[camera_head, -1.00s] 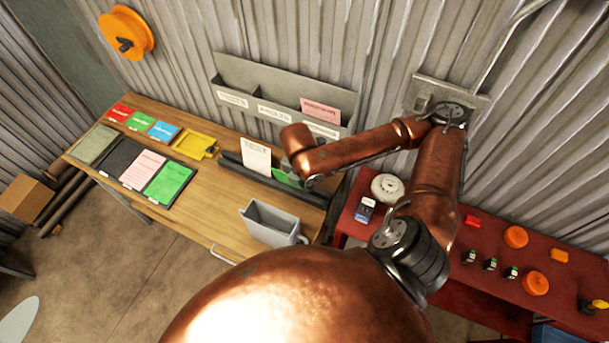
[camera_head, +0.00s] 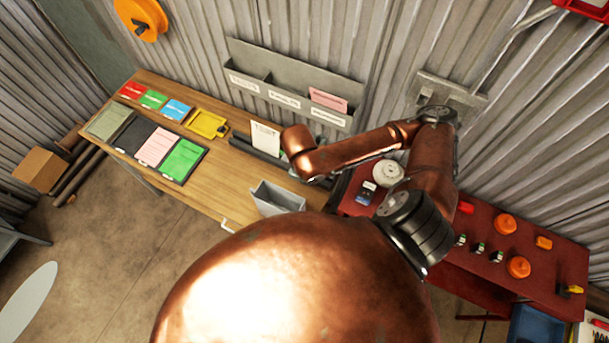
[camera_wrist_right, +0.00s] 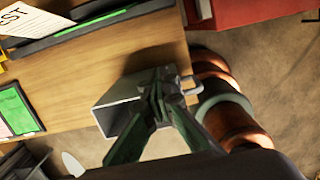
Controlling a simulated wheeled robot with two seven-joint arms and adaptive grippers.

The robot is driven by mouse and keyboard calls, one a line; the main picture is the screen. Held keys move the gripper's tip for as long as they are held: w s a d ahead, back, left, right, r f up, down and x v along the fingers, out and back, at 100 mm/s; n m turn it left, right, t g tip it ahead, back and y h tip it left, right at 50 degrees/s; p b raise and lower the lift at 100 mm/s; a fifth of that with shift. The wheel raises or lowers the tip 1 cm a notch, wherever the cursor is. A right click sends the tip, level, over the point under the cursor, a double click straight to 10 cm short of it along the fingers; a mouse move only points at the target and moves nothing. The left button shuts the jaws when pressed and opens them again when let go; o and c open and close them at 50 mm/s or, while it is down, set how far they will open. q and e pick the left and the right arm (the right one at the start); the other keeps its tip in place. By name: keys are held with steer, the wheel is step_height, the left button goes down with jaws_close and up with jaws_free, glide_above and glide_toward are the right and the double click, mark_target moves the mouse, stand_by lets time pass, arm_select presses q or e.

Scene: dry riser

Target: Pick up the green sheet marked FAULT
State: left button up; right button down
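A green sheet (camera_head: 183,160) lies at the right end of the front row on the wooden bench, and its corner shows in the right wrist view (camera_wrist_right: 14,108). A green strip (camera_wrist_right: 92,23) lies in a long dark rack (camera_wrist_right: 40,47) near a white upright TEST sheet (camera_head: 265,138). I cannot read FAULT on either green thing. My right gripper (camera_wrist_right: 158,77) appears shut and empty, its fingertips close together in front of the grey bin. In the head view my copper right arm hides that gripper and part of the rack. My left gripper is not in view.
An open grey bin (camera_head: 277,199) stands at the bench's front edge. A grey wall holder (camera_head: 290,85) with a pink sheet is behind the bench. A red table (camera_head: 540,275) with several small items is at right. Floor is open in front of the bench.

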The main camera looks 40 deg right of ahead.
steer(key=c, duration=2.5)
jaws_free()
steer(key=shift+w+a, duration=0.1)
steer(key=o, duration=1.9)
steer(key=shift+o, duration=0.2)
